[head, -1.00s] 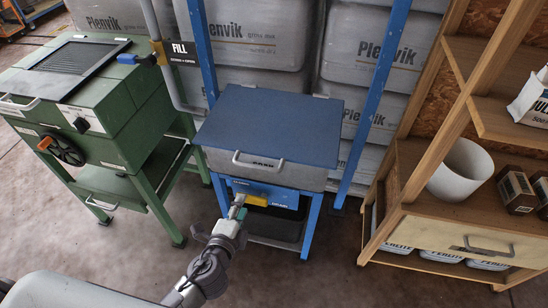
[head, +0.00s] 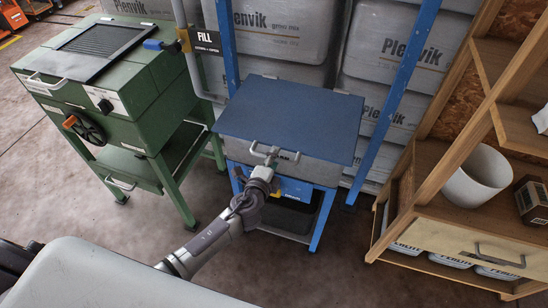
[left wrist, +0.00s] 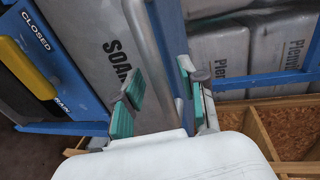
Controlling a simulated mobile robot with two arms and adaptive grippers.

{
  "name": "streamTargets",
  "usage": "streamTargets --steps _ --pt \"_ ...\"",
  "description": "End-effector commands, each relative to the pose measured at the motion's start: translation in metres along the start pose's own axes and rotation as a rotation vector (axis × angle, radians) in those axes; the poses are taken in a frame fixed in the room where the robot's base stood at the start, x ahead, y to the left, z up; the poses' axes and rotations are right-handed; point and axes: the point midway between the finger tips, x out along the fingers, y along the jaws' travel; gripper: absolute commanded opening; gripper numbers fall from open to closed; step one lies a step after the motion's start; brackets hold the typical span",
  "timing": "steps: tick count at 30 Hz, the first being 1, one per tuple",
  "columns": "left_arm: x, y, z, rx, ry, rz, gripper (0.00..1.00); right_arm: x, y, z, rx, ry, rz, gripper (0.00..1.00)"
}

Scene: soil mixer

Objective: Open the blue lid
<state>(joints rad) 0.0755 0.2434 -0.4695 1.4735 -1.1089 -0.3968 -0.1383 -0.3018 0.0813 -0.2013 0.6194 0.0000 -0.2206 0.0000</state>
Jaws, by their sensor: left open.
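The blue lid (head: 292,120) lies flat and shut on the grey soak bin (head: 310,171), which stands in a blue frame. A pale bar handle (head: 284,153) sits at the lid's front edge. It also shows in the left wrist view as a grey bar (left wrist: 152,45). My left gripper (head: 270,158) is at the handle, coming from the front. In the left wrist view my left gripper (left wrist: 160,93) is open, with a teal-padded finger on each side of the bar. Whether either pad touches it I cannot tell. My right gripper is not in view.
A green machine (head: 110,95) stands at the left. A wooden shelf (head: 430,200) with a white pot (head: 476,176) stands at the right. Grey stacked sacks (head: 270,35) and blue posts (head: 405,85) are behind the bin. A yellow drain handle (left wrist: 25,68) is below the lid handle.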

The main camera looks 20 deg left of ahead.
Motion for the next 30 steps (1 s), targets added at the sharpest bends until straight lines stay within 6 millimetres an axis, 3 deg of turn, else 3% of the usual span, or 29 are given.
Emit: streamTargets --steps 10,18,30 --pt "0.0041 0.0002 -0.0002 0.000 0.000 0.001 0.41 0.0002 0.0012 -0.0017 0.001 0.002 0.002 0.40" --pt "0.0039 0.0002 -0.0001 0.000 0.000 0.000 0.00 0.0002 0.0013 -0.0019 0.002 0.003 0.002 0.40" --pt "0.0047 -0.0027 0.0001 0.000 0.000 0.000 0.00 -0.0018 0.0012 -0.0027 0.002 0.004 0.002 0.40"
